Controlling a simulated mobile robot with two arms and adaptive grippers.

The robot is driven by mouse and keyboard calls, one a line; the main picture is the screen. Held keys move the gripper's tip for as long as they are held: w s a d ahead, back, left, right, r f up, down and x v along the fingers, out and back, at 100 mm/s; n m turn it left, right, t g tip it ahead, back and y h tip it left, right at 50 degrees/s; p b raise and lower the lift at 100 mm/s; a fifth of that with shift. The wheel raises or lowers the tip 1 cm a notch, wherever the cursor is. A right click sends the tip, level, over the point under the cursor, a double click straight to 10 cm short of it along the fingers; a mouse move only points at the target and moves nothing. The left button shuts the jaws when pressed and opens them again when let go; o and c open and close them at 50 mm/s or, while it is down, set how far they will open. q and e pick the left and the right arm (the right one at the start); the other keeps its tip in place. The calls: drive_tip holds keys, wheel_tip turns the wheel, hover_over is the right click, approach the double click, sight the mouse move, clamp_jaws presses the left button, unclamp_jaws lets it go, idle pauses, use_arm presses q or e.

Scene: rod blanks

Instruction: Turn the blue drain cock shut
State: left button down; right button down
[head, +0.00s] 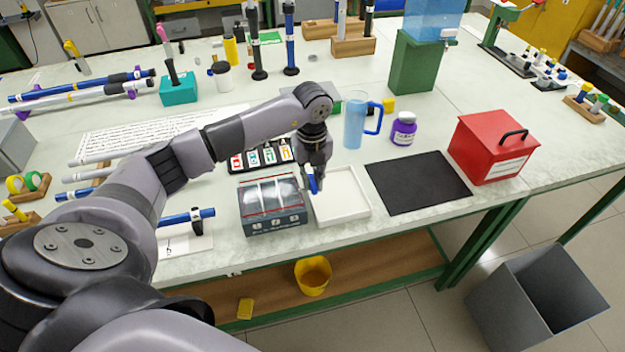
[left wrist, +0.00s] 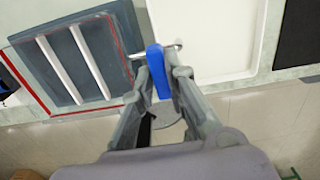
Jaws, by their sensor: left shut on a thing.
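The blue drain cock (head: 313,184) sits at the right side of a grey box with pale dividers (head: 272,224), above the edge of a shallow white tray (head: 352,213). In the left wrist view its blue lever (left wrist: 157,70) points along the gripper's length, with a thin metal stem crossing at its far end. My left gripper (head: 312,181) reaches down over it from above. Its two fingers (left wrist: 161,84) are shut on the lever, one on each side. The fingers partly hide the cock in the head view. My right gripper is not in view.
A black mat (head: 418,182) lies right of the tray, with a red box (head: 492,147) beyond. A blue jug (head: 355,122) and a purple-labelled jar (head: 403,129) stand behind. A yellow bucket (head: 312,276) is on the shelf below. A grey bin (head: 537,300) stands on the floor.

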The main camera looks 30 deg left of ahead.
sight(312, 181)
use_arm(q)
drive_tip(key=shift+m, duration=0.3)
drive_tip(key=c, duration=1.9)
unclamp_jaws()
wheel_tip(312, 181, up, 12)
drive_tip(key=shift+r, duration=0.1)
